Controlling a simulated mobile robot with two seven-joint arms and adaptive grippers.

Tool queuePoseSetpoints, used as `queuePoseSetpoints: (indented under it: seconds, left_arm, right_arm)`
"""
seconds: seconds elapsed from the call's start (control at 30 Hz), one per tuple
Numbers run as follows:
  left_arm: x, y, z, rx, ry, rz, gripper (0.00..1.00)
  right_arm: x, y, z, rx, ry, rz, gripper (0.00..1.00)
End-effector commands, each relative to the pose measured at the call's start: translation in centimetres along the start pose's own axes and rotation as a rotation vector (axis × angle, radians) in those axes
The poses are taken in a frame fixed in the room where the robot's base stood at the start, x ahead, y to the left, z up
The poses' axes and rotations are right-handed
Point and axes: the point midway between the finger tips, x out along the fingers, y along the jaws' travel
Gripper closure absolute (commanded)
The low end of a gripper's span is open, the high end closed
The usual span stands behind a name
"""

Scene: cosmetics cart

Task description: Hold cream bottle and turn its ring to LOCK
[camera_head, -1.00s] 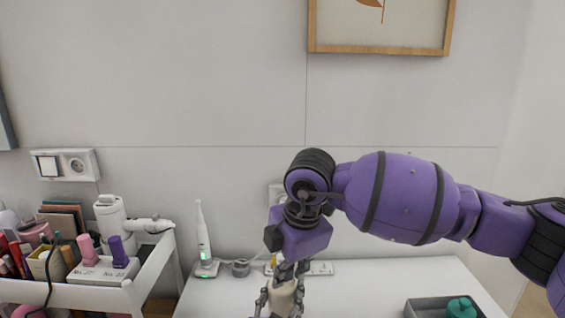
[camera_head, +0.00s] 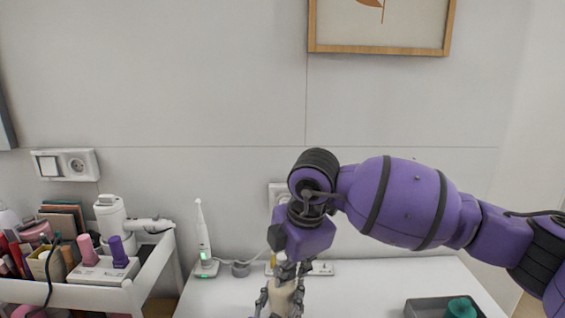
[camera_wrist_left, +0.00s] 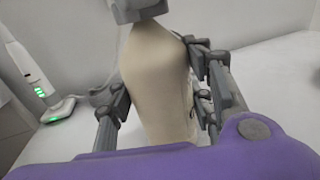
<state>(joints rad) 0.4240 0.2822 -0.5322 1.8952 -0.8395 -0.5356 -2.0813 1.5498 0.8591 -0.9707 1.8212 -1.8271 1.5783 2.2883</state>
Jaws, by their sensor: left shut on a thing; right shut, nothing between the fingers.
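The cream bottle (camera_head: 282,299) is pale beige and shows low in the middle of the head view. It also fills the middle of the left wrist view (camera_wrist_left: 157,85). My left gripper (camera_wrist_left: 160,105) is shut on its body, one finger on each side; its fingers also show in the head view (camera_head: 280,300). My right gripper (camera_head: 284,272) comes down over the top of the bottle and is shut with nothing between its fingers. Part of it shows at the bottle's upper end in the left wrist view (camera_wrist_left: 138,10). The ring and any LOCK mark cannot be made out.
An electric toothbrush (camera_head: 203,240) stands on the white table (camera_head: 370,285), left of the bottle. A grey tray (camera_head: 420,308) with a teal item (camera_head: 461,308) is at right. A crowded white cart (camera_head: 150,275) stands at left. A power strip (camera_head: 320,268) lies behind.

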Motion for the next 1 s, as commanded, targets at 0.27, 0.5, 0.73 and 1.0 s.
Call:
queuePoseSetpoints:
  seconds: [0.27, 0.5, 0.73, 1.0]
  left_arm:
    - [0.0, 0.0, 0.0, 0.0, -0.001, 0.0, 0.93]
    - [0.0, 0.0, 0.0, 0.0, 0.0, 0.0, 0.93]
    - [0.0, 0.0, 0.0, 0.0, 0.0, 0.0, 0.93]
    - [0.0, 0.0, 0.0, 0.0, 0.0, 0.0, 0.93]
  right_arm:
    - [-0.4, -0.6, 0.1, 0.001, 0.0, 0.001, 1.0]
    - [-2.5, 0.0, 0.1, 0.001, -0.001, 0.002, 1.0]
    - [-5.2, 0.8, 0.1, 0.001, -0.001, 0.003, 1.0]
    - [-6.0, 0.8, 0.1, 0.0, 0.0, -0.001, 1.0]
